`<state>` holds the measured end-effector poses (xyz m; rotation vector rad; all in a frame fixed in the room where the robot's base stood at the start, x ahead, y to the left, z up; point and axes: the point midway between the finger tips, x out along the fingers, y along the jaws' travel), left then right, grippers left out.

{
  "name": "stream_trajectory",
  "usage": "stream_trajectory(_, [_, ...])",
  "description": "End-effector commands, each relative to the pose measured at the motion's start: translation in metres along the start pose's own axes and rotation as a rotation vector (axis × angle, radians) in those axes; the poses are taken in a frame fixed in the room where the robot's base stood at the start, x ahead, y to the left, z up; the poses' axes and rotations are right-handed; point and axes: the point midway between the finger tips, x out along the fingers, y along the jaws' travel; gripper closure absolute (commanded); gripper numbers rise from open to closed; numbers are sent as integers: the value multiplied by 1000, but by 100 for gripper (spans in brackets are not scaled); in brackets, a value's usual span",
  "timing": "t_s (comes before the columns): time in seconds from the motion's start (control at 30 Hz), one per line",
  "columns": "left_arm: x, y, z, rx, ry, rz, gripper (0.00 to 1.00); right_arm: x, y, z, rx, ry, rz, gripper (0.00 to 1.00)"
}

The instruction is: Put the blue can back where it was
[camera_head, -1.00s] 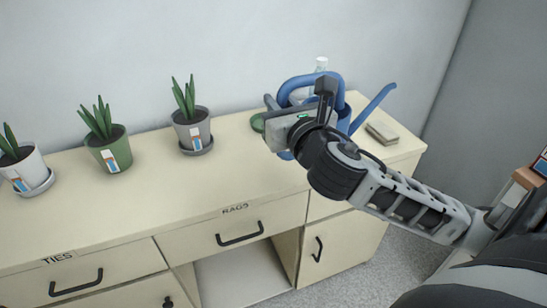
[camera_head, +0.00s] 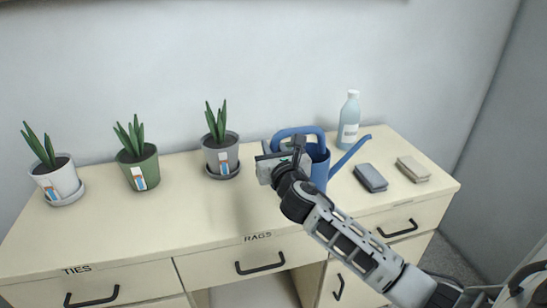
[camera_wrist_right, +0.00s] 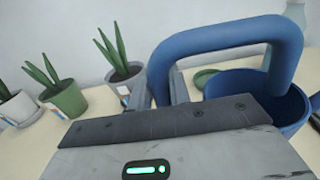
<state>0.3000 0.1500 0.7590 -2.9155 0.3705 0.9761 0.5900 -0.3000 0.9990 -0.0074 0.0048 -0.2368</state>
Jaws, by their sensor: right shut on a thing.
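The blue can (camera_head: 321,168) is a watering can with a looped handle and a long spout pointing right. It is at the right part of the cream cabinet top (camera_head: 225,205). My right gripper (camera_head: 287,150) is shut on its handle, on the left side of the can. In the right wrist view the handle (camera_wrist_right: 225,38) arches from the fingers over to the open rim of the can (camera_wrist_right: 262,82). The can looks upright. Its base is hidden behind my arm, so I cannot tell whether it touches the top. My left gripper is not in view.
White, green and grey potted plants (camera_head: 58,180) (camera_head: 140,170) (camera_head: 221,155) stand along the left and middle. A bottle (camera_head: 349,122) stands behind the spout. A dark sponge (camera_head: 371,178) and a beige one (camera_head: 412,169) lie right. A green dish (camera_wrist_right: 205,77) lies behind the handle.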

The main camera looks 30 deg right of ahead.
Motion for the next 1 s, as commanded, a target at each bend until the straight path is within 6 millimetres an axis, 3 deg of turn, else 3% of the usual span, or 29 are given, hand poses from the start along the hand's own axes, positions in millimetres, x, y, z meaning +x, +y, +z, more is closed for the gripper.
stream_trajectory(0.13, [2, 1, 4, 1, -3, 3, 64, 0, 0, -18, -1, -1, -1, 100])
stream_trajectory(0.53, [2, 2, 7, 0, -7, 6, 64, 0, 0, -22, -3, -2, 0, 100])
stream_trajectory(0.57, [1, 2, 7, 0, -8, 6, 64, -1, 0, -24, 1, 4, -1, 73])
stream_trajectory(0.6, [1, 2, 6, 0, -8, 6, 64, -1, 0, -24, 1, 4, -1, 62])
stream_trajectory(1.0, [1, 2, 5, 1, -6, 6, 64, -6, 0, -22, 0, 5, 0, 59])
